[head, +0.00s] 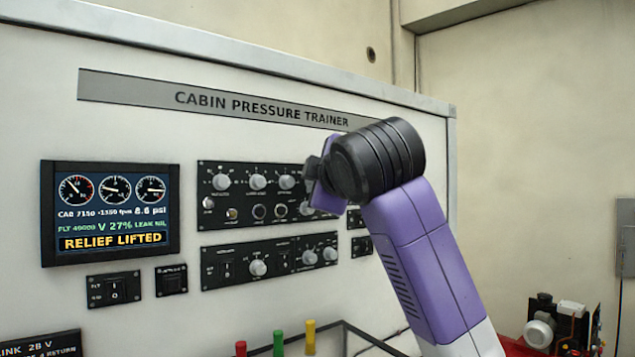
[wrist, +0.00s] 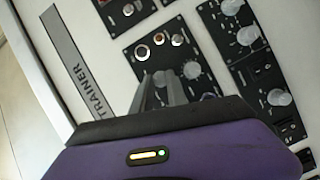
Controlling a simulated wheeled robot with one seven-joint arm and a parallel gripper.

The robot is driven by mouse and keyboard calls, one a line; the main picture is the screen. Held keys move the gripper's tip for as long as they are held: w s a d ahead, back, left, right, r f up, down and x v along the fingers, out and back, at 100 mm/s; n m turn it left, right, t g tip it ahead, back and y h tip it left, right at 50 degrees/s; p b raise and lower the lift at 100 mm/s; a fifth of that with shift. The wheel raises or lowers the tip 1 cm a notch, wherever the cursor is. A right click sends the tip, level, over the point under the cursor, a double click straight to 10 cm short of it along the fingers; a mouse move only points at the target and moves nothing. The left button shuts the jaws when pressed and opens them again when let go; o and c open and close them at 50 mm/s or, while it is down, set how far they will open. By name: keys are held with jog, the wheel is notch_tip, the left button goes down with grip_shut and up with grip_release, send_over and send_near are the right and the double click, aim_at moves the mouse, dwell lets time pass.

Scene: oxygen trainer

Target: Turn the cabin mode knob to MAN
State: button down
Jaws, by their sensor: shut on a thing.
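My gripper (head: 316,182) is at the right end of the upper black control panel (head: 243,200), with its fingers against the panel face. In the wrist view, my gripper (wrist: 161,80) has its two narrow fingers close together, shut on a knob that they mostly hide. A pale round knob (wrist: 191,70) shows just right of the fingers. The labels are too small to read, so I cannot confirm which knob is the cabin mode knob or where MAN is. The gripped knob's pointer is hidden.
A lower black panel (head: 243,270) carries more knobs. A display (head: 112,212) at the left reads RELIEF LIFTED. Small switch panels (head: 113,290) sit below it. Coloured upright handles (head: 278,343) stand at the bottom. Open wall lies to the right.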

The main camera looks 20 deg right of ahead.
jog(key=c, duration=1.3)
grip_release()
jog(key=shift+d, duration=0.1)
jog(key=s+b, duration=0.1)
jog(key=s, duration=0.1)
jog(key=s+b, duration=0.1)
jog(key=s, duration=0.2)
jog(key=s+b, duration=0.1)
jog(key=s, duration=0.1)
jog(key=shift+s+a+r, duration=0.25)
jog(key=shift+s+a, duration=0.05)
jog(key=shift+s, duration=0.05)
